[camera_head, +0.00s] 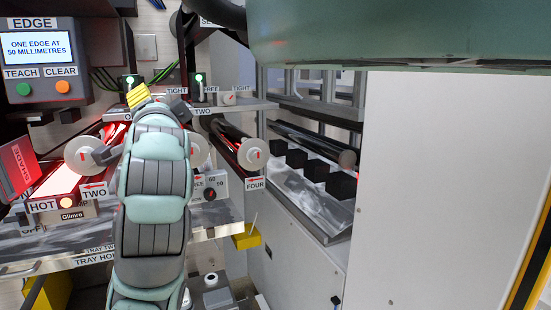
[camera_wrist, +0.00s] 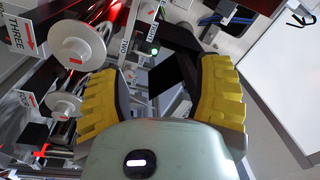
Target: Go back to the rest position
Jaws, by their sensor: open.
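My gripper shows in the wrist view (camera_wrist: 160,95) as two yellow ribbed fingers spread wide apart, with nothing held between them. In the head view only a bit of its yellow finger (camera_head: 138,95) shows, past the end of my green and grey arm. The arm reaches up and forward toward the machine, and the gripper is near the small posts with green lights. Whether it touches anything there I cannot tell.
White roller ends (camera_head: 253,154) and a red-lit hot plate (camera_head: 62,180) flank my arm closely. An EDGE panel (camera_head: 38,48) stands at upper left. Black blocks (camera_head: 315,170) sit on a shelf right of the rollers. A large white panel (camera_head: 440,190) fills the right.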

